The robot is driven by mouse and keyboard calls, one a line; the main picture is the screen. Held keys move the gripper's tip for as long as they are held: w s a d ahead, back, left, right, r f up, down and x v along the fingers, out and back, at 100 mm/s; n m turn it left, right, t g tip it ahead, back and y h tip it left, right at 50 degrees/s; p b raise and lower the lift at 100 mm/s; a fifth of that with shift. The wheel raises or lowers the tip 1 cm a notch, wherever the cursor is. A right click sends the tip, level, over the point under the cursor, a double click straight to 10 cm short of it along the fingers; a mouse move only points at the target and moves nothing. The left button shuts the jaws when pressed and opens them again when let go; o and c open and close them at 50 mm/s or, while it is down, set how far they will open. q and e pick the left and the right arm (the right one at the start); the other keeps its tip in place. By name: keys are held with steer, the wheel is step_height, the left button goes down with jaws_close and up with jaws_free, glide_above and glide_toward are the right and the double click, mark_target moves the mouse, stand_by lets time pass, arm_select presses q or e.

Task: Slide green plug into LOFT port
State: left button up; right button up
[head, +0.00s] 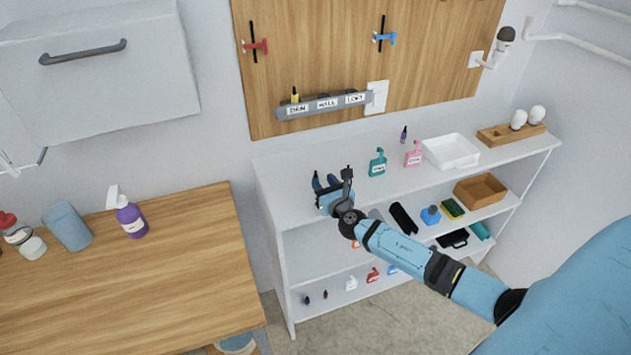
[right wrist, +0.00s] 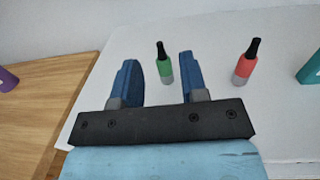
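The green plug (right wrist: 165,66), with a black top and grey lower end, stands upright on the white shelf top. In the right wrist view it shows in the gap between my right gripper's blue fingers, nearer the right finger, without visible contact. My right gripper (head: 325,180) is open and empty above the shelf's left end; it also shows in the right wrist view (right wrist: 158,80). In the head view the gripper hides the green plug. The LOFT port (head: 355,98) is at the right end of the grey labelled strip (head: 318,105) on the wooden wall panel. My left gripper is out of view.
A red plug (right wrist: 245,64) stands right of the green one. A teal bottle (head: 377,164), pink bottle (head: 413,156), purple plug (head: 404,134) and white tray (head: 452,152) occupy the shelf top (head: 282,188) farther right. A yellow plug (head: 295,96) is at the strip's left end.

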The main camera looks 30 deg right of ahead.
mark_target(316, 173)
steer(key=w, duration=0.5)
steer(key=shift+w+d+f, duration=0.1)
steer(key=shift+w+d, duration=0.2)
steer(key=shift+d, duration=0.1)
steer(key=shift+c, duration=0.2)
jaws_close()
